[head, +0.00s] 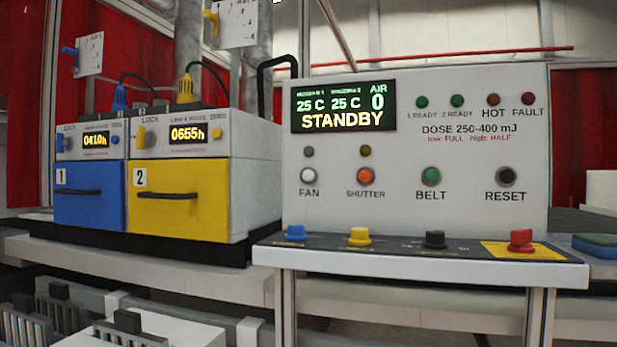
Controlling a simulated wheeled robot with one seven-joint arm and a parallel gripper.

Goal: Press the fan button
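The fan button (308,175) is a round white button above the word FAN, at the lower left of the upright grey control panel (470,135). A small dark lamp (308,151) sits above it and looks unlit. The display (343,106) at the panel's upper left reads 25 C, 25 C, AIR 0 and STANDBY. To the right of the fan button are the orange shutter button (365,176), the green belt button (431,176) and the dark reset button (506,175). My gripper is not in the head view.
A sloped ledge (300,250) below the panel carries blue, yellow, black and red knobs (521,240). Left stand a blue lamp unit (91,197) and a yellow one (182,203). Dark cartridge-like parts (128,322) lie at the lower left. The space before the panel face looks clear.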

